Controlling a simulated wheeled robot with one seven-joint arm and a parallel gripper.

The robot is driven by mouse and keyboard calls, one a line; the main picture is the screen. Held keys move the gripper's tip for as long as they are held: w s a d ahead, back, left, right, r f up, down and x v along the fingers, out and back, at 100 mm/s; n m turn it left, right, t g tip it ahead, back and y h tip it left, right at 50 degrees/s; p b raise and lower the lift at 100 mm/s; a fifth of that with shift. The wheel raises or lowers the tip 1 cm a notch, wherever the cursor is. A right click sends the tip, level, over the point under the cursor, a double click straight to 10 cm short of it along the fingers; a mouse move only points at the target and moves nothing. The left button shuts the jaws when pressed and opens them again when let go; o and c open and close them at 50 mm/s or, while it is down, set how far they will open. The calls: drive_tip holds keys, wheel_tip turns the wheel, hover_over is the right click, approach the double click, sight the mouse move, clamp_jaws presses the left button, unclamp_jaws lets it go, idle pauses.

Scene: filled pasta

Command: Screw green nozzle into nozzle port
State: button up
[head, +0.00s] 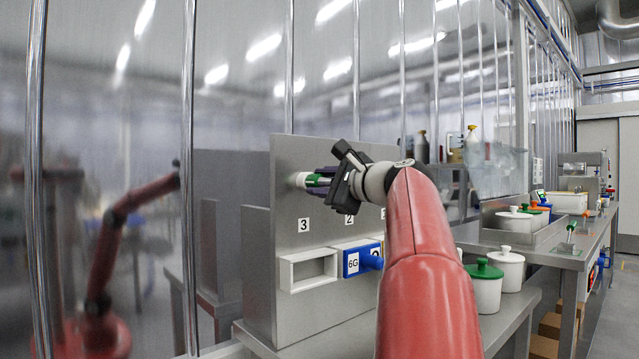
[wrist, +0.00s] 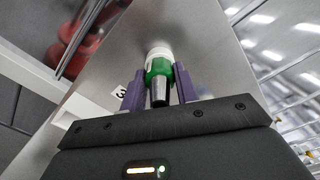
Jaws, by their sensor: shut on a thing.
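The green nozzle (wrist: 158,68) has a green collar and a dark tapered end that points back towards my wrist camera. My gripper (wrist: 159,74) is shut on it, with one purple finger on each side. In the head view, my gripper (head: 322,178) is at the upright grey panel, and the green of the nozzle (head: 313,181) shows between the fingers. A white round nozzle port (head: 299,180) stands out from the panel above the label 3. The nozzle is lined up with the port and appears to meet it; the thread is hidden.
Below on the panel (head: 290,150) are an empty white holder (head: 308,268) and a blue holder marked 6G (head: 352,262). A clear strip curtain is at the left.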

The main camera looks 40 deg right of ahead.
drive_tip(key=shift+c, duration=0.4)
drive_tip(key=shift+s, duration=0.65)
idle(0.5)
drive_tip(key=shift+s+d+b, duration=0.15)
drive_tip(key=shift+s+b, duration=0.25)
drive_tip(key=shift+s, duration=0.85)
drive_tip(key=shift+s+d+b, duration=0.1)
drive_tip(key=shift+s+b, duration=0.3)
drive_tip(key=shift+s, duration=0.8)
